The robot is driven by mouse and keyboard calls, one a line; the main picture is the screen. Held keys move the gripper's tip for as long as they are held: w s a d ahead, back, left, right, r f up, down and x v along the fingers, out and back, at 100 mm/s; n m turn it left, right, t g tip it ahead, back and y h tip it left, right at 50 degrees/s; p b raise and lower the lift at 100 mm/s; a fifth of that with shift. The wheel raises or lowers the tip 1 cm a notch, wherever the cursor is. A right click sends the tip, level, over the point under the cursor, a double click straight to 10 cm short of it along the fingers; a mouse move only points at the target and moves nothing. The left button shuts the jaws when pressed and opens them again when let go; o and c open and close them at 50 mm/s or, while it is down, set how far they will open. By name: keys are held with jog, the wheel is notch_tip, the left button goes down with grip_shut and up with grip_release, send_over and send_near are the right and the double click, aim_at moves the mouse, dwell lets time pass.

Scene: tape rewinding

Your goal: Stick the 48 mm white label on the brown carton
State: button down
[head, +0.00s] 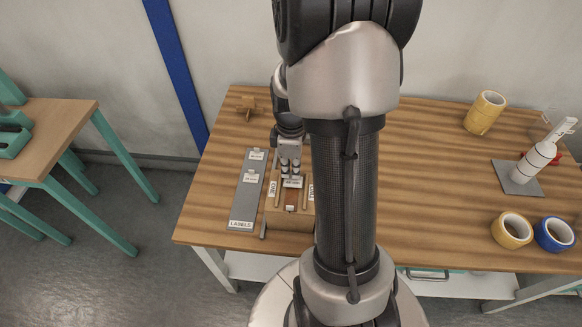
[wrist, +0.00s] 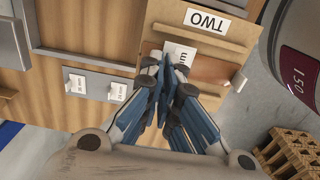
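The brown carton (head: 291,222) stands near the table's front edge, right of the label board; its top also shows in the wrist view (wrist: 160,18). My gripper (head: 291,172) is over the carton's far part, pointing down. In the wrist view its fingertips (wrist: 163,66) are together at the edge of a white label (wrist: 180,52). "mm" is readable on this label; its number is hidden by the fingers. The label (head: 292,182) is over the carton top; I cannot tell whether it touches. Two other white labels (wrist: 77,83) (wrist: 117,91) lie on the grey label board (head: 243,208).
A "TWO" card (wrist: 207,20) is on the carton. Yellow rolls (head: 485,112) (head: 511,231), a blue roll (head: 554,234) and a white bottle-shaped object (head: 537,160) on a grey plate stand at the right. A wooden star-shaped piece (head: 247,108) is at the back left.

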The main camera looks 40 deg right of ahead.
jog(key=shift+f, duration=0.2)
jog(key=c, duration=1.7)
grip_release()
jog(key=shift+o, duration=1.1)
jog(key=shift+r, duration=0.15)
jog(key=shift+r+p, duration=2.9)
jog(key=shift+r, duration=0.5)
